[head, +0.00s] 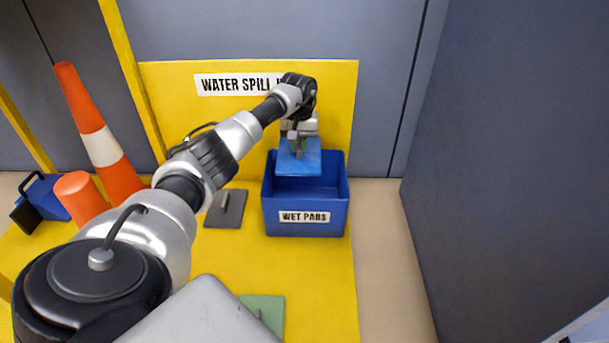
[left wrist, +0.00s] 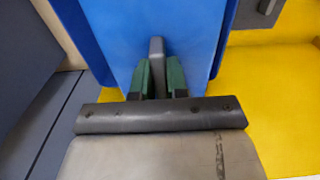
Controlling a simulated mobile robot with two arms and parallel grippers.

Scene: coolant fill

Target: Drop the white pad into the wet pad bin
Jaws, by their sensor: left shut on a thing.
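My left gripper (head: 299,147) is shut on the upright handle of a blue pad (head: 299,163), holding it over the open top of the wet pad bin. In the left wrist view, its green-lined fingers (left wrist: 158,80) pinch the grey handle (left wrist: 157,62) of the blue pad (left wrist: 194,32). The bin (head: 272,208) is dark blue, labelled "WET PADS", and stands at the right of the yellow mat. Its inside is partly hidden by the pad. I see no pad that is clearly white. My right gripper is out of view.
A dark grey pad (head: 225,209) and a green pad (head: 272,315) lie on the yellow mat (head: 310,285). An orange and white cone (head: 99,142) stands at the left near a blue object (head: 47,197). A dark wall (head: 500,170) rises at the right.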

